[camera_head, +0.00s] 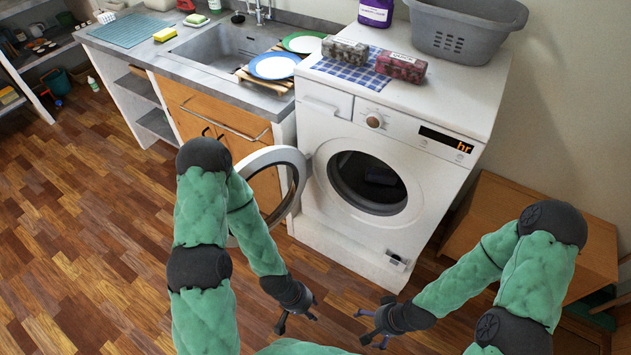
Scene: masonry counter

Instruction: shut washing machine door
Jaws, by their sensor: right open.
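A white washing machine (322,131) stands ahead of me, with its dark round drum opening (367,183) exposed. Its round door (291,156), with a pale ring and dark glass, stands swung open to the left, partly hidden behind my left arm. My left gripper (297,322) is low in front of the machine, below the door and apart from it; its fingers look spread, with nothing between them. My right gripper (365,327) is open and empty, to the right of the left one and below the drum opening, touching nothing.
On the machine top are a blue checked cloth (344,72), two patterned boxes (401,66), a purple bottle (376,12) and a grey basket (466,30). A sink counter (185,60) adjoins on the left. A wooden cabinet (520,225) stands right. Wood floor (80,220) is clear at left.

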